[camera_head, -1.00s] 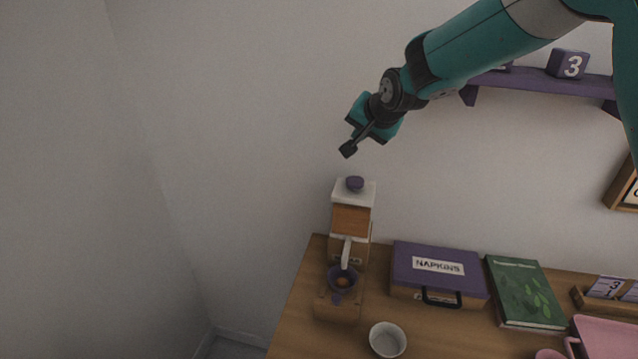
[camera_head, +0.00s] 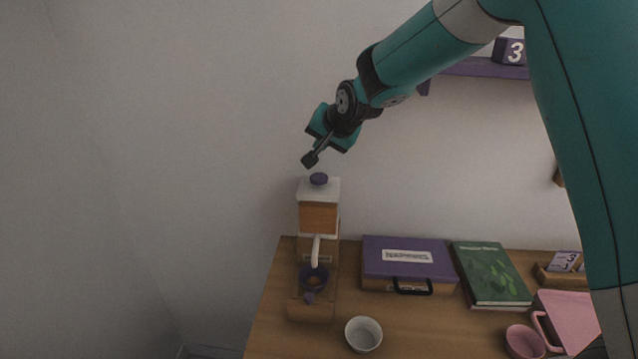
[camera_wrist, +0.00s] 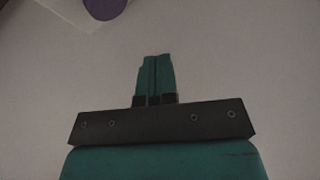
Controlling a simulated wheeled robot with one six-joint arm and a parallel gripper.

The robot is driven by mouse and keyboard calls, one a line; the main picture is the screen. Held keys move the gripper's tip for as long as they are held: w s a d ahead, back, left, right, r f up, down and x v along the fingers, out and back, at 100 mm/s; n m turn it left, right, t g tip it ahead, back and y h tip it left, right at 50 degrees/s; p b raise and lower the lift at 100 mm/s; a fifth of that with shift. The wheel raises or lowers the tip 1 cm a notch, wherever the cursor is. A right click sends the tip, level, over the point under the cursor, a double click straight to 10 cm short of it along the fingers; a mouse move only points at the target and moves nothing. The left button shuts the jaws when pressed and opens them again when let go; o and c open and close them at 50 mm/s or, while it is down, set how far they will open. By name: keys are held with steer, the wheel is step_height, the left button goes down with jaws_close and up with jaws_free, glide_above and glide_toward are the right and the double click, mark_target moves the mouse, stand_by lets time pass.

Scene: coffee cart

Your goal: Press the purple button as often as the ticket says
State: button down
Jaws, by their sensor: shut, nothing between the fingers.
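The purple button (camera_head: 319,179) sits on the white top of a wooden coffee machine (camera_head: 318,215). My gripper (camera_head: 309,160) is shut and empty, just above and slightly left of the button in the head view, apart from it. In the wrist view the gripper fingers (camera_wrist: 155,80) are together, and the purple button (camera_wrist: 105,8) shows at the top left edge, partly cut off. A small stand at the right holds tickets (camera_head: 565,262); a 3 seems to show on one, but the print is small and partly hidden by my arm.
A purple napkins box (camera_head: 408,257), a green book (camera_head: 490,275), a white bowl (camera_head: 363,334) and a pink cup (camera_head: 525,342) stand on the wooden table. A purple shelf (camera_head: 485,70) with a 3 block (camera_head: 512,51) is on the wall.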

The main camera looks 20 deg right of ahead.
mark_target(321, 176)
step_height(321, 176, down, 5)
steer(key=b, duration=0.3)
stand_by(1.9)
steer(key=shift+f+b, duration=0.3)
steer(key=shift+f, duration=0.1)
steer(key=shift+f+b, duration=0.65)
steer(key=shift+f, duration=0.15)
stand_by(0.9)
steer(key=shift+r, duration=0.1)
steer(key=shift+r+p, duration=0.75)
steer(key=shift+r, duration=0.4)
steer(key=shift+r+p, duration=1.65)
steer(key=shift+r, duration=0.9)
